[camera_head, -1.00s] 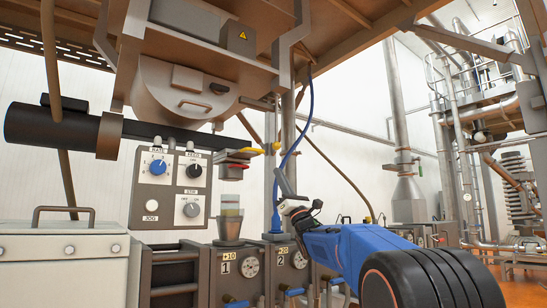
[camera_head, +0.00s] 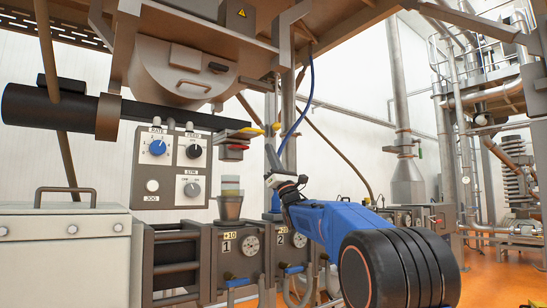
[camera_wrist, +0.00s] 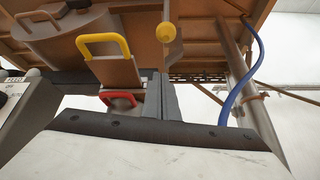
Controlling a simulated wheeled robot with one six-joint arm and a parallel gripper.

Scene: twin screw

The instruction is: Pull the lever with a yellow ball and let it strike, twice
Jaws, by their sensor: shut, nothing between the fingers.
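The yellow ball (camera_wrist: 166,31) hangs on its lever near the top of the wrist view. In the head view it is a small yellow spot (camera_head: 276,126) just right of the yellow and red handles. My gripper (camera_head: 269,150) is below and slightly left of the ball, apart from it in the picture. In the wrist view my closed fingers (camera_wrist: 162,98) point up below the ball, with nothing between them. The exact gap in depth is hard to tell.
A yellow handle (camera_wrist: 103,45) and a red handle (camera_wrist: 118,98) sit left of my fingers. A blue hose (camera_wrist: 243,75) hangs to the right. A knob panel (camera_head: 172,165) and a cup (camera_head: 230,203) stand left of my arm. Brown machine framework lies overhead.

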